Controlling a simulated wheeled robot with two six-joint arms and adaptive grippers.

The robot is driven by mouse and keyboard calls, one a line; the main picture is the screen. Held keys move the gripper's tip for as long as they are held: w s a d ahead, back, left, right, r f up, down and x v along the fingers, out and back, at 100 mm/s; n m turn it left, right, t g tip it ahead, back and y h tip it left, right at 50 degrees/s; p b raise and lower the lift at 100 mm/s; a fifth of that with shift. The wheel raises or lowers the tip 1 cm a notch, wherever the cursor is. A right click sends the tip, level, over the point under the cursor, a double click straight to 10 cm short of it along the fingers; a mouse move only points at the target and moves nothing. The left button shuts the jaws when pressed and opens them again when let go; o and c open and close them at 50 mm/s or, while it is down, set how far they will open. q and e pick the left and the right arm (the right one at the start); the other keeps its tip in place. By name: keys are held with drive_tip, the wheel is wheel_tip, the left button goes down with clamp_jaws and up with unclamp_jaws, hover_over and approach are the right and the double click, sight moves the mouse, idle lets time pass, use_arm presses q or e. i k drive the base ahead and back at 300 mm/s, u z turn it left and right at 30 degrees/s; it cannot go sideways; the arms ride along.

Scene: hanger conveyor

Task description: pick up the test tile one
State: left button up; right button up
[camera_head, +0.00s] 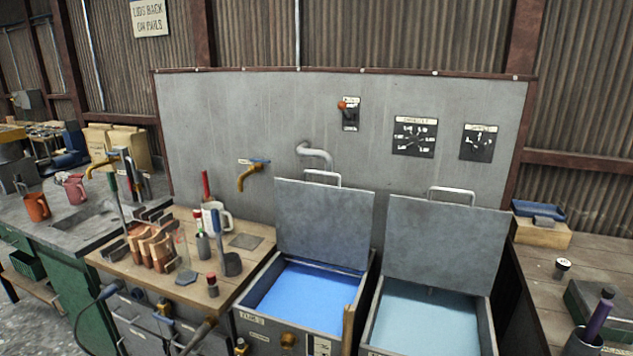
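No label marks test tile one, and I cannot tell for sure which piece it is. Two flat pieces lie on the wooden bench top (140,273). One is a thin grey square plate (245,241) near the back right of the bench. The other is a small blue-grey angular piece (186,277) near the front edge, beside copper-coloured upright pieces (160,252). Neither of my grippers shows in the head view.
A white mug (216,219), bottles and a dark scoop (232,263) crowd the bench. To its right stand an open tank of blue liquid (305,292) and an open tank of pale liquid (425,318), lids raised. A side table (545,290) stands far right.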

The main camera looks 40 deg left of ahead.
sight(161, 252)
drive_tip(key=u, duration=1.5)
